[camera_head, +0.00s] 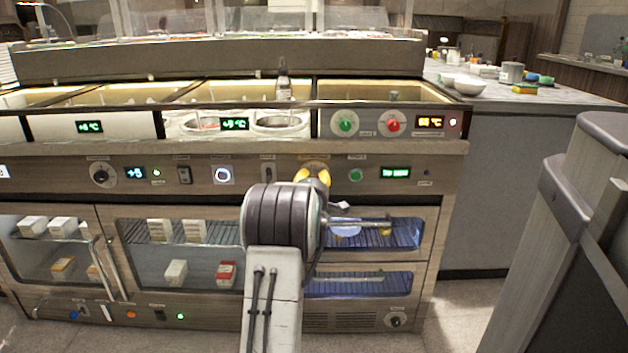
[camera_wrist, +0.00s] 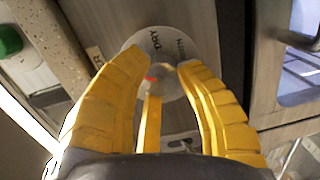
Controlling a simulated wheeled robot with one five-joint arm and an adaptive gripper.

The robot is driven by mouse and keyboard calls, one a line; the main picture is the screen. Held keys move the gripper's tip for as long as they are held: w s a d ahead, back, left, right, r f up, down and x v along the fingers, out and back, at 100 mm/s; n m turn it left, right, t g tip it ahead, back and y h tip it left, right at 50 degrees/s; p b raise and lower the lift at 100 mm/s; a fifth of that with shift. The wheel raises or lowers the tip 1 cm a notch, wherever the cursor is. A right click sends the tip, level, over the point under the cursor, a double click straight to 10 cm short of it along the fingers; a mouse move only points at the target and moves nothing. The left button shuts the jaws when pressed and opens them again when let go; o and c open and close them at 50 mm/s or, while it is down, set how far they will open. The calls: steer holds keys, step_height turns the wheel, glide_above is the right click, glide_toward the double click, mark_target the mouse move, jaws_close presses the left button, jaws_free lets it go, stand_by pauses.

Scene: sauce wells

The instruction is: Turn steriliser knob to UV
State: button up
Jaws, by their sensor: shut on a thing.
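My gripper (camera_head: 312,177) is at the front panel in the head view, its yellow fingertips against a round dial just left of a green button (camera_head: 356,175). A red mark shows on the knob. The pale round dial plate (camera_wrist: 150,42) behind it carries the word DRY; another word beside it is only partly readable. The UV label cannot be made out. My fingers and arm hide most of the knob in the head view.
The blue-lit steriliser cabinet (camera_head: 405,236) is below and right of the dial, partly behind my arm. A green display (camera_head: 396,173) is right of the button. A black knob (camera_head: 100,174) is far left; green and red knobs (camera_head: 393,123) are above.

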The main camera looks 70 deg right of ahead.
steer(key=shift+r, duration=0.15)
steer(key=o, duration=1.2)
steer(key=v, duration=1.2)
steer(key=shift+w, duration=0.1)
